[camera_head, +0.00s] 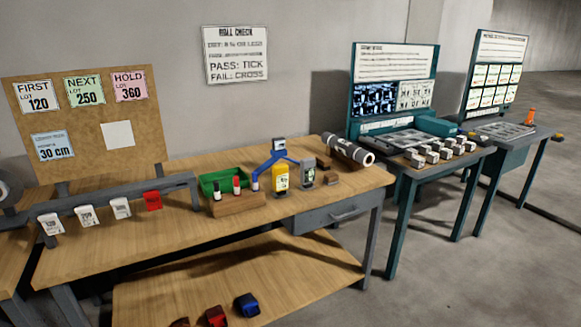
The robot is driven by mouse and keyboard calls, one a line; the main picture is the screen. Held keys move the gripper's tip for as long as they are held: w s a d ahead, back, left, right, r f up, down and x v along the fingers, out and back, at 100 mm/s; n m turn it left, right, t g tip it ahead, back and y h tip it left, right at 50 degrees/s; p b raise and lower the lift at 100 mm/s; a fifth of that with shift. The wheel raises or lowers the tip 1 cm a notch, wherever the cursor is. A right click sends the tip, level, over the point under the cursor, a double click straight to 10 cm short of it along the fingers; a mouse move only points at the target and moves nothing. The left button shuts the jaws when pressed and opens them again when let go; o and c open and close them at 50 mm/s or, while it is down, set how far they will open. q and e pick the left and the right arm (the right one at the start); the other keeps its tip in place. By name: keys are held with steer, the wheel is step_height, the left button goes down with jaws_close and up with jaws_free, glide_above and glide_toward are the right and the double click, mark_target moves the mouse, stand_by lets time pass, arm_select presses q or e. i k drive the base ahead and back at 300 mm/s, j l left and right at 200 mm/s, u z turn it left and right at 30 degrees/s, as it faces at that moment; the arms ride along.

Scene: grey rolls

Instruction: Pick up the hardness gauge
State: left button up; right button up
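Measuring devices stand together on the right half of the wooden bench (340,193). One is a blue, arched device (279,156) with a small grey display on top. In front of it is an upright yellow device (281,178) with a pale label. Just right of that is a smaller grey handheld device (307,174) with a screen. I cannot tell for sure from the picture which of these is the hardness gauge. Neither of my grippers is in view, and nothing is seen holding these devices.
Left of the devices are a green bin (215,177) and a wooden block (237,203) with markers. A grey roll (347,150) lies at the right back. A rail (120,196) with tags crosses the left. The front bench strip is clear.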

mark_target(307, 165)
steer(key=i+l+u, duration=0.2)
steer(key=i, duration=0.35)
steer(key=i+l+u, duration=0.25)
steer(key=i, duration=0.25)
